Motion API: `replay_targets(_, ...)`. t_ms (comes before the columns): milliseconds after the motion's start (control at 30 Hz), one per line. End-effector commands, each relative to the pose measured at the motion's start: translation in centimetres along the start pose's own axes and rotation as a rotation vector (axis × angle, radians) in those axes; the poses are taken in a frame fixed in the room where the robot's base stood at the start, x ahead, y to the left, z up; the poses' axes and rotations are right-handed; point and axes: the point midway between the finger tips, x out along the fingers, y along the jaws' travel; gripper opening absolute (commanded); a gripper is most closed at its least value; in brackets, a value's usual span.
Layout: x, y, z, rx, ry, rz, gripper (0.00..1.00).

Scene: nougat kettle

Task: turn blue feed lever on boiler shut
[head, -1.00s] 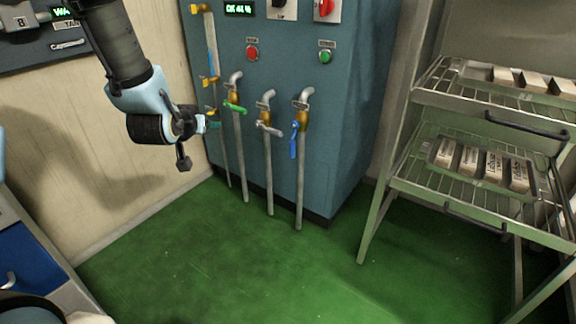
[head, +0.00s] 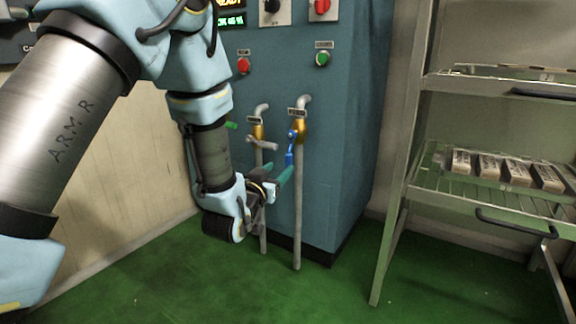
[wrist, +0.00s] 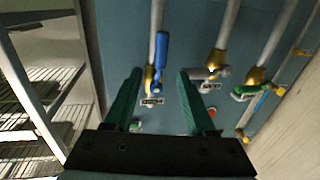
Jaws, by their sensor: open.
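The blue feed lever (head: 290,150) is on the brass valve of the rightmost pipe on the boiler (head: 345,150). Its handle points down, roughly along the pipe. My gripper (head: 277,172) is open and empty, just below and in front of the lever in the head view. In the wrist view the blue lever (wrist: 161,52) shows between and beyond the two green fingers of my gripper (wrist: 159,73). I see no contact with it. The lever's lower end is partly hidden by a fingertip in the head view.
A grey-handled valve (head: 262,143) sits on the pipe just left of the blue one. A green lever (head: 231,125) is farther left, mostly behind my arm. A wire rack (head: 480,205) with wrapped bars stands to the right. Green floor is clear between rack and boiler.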

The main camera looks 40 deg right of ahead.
Motion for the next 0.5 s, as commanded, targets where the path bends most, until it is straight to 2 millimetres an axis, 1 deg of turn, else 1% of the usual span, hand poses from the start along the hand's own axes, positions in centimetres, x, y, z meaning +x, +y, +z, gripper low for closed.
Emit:
replay_targets(100,2.4,0.0,0.3,0.001,0.004,0.0,0.56)
replay_targets(300,5.8,0.0,0.3,0.0,0.002,0.0,0.56)
replay_targets(400,7.1,0.0,0.2,0.0,0.001,0.0,0.56)
replay_targets(500,7.9,0.0,0.1,0.0,0.0,0.0,0.56)
